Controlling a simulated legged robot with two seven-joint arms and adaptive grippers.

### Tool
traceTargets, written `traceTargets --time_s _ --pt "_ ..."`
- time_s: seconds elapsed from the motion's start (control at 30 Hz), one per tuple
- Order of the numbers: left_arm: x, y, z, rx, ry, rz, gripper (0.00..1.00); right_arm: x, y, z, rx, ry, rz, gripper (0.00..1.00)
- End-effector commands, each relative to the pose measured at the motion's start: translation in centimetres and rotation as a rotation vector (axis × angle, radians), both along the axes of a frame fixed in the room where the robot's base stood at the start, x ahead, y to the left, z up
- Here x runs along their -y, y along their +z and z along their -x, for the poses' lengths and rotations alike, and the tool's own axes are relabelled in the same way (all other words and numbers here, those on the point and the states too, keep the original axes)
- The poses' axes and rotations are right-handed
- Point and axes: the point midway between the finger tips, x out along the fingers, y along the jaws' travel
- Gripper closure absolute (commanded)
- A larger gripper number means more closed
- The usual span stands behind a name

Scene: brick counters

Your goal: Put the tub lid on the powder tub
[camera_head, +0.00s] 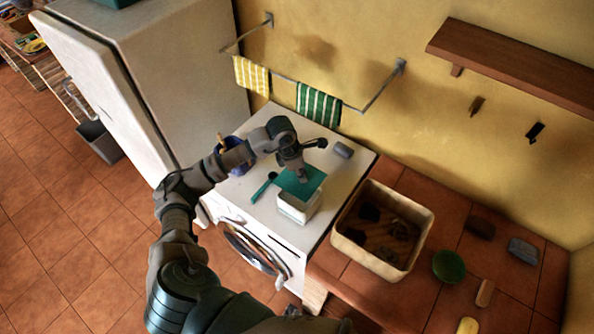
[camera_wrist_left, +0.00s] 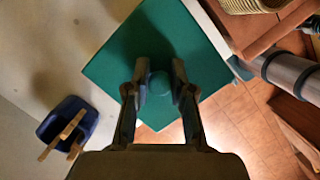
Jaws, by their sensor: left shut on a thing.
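The tub lid (camera_head: 313,185) is a flat teal-green square with a round knob. In the left wrist view the lid (camera_wrist_left: 110,70) fills the middle, and its knob sits between my fingertips. My left gripper (camera_head: 303,176) is shut on that knob; it also shows in the left wrist view (camera_wrist_left: 160,88). The powder tub (camera_head: 297,209) is a white box on the white washing machine. The lid is over the tub's back part in the head view, and the tub's front side shows below it. I cannot tell whether they touch. My right gripper is not in view.
A teal scoop (camera_head: 262,187) lies left of the tub. A blue container (camera_head: 236,166) stands behind it, and a grey block (camera_head: 342,150) lies at the back. A beige basin (camera_head: 350,250) and a green bowl (camera_head: 449,266) are on the tiled counter. Towels hang from a wall rail.

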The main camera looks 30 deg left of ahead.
Motion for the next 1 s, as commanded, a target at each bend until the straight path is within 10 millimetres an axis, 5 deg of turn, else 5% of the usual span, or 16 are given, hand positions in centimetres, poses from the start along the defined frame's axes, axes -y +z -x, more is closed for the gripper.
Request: traceTargets --time_s 0.7,1.0 --pt "0.0 -5.9 0.0 0.0 0.0 0.0 1.0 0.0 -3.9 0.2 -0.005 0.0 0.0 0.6" --pt "0.0 -6.5 0.0 0.0 0.001 0.001 1.0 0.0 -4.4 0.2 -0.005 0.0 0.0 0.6"
